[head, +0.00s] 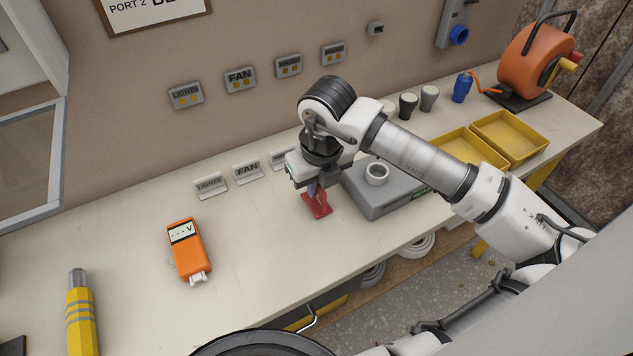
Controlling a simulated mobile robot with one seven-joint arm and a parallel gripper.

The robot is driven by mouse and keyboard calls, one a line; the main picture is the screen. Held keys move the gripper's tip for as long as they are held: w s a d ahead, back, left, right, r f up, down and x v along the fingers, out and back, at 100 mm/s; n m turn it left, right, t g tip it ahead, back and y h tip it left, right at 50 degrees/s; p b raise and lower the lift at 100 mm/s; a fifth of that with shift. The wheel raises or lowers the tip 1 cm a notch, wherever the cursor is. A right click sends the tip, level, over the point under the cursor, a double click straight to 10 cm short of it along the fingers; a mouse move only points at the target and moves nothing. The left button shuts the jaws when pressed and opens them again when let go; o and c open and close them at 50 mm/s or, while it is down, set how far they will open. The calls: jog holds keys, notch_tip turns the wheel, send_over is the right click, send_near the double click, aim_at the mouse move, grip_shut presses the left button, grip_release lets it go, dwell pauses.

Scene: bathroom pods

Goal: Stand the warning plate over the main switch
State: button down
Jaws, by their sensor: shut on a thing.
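A red piece (317,206), which looks like the warning plate, is at the bench top below my gripper. My gripper (316,190) points down and is shut on its upright part; the flat red base is at or just above the bench, I cannot tell which. Any writing on it is too small to read. Grey wall switches hang in a row above: LIGHTS (186,95), FAN (240,79), and two with unclear labels, one (289,66) in the middle and one (333,53) at the right. I cannot tell which is the main switch.
Standing label plates line the bench back: LIGHTS (210,186), FAN (248,172), and a partly hidden one (281,158). An orange meter (187,248) lies left. Yellow trays (511,138) stand right.

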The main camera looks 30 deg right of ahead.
jog(key=shift+f+b, duration=0.25)
jog(key=shift+b, duration=0.05)
jog(key=c, duration=1.6)
grip_release()
jog(key=shift+r, duration=0.1)
jog(key=shift+r, duration=0.1)
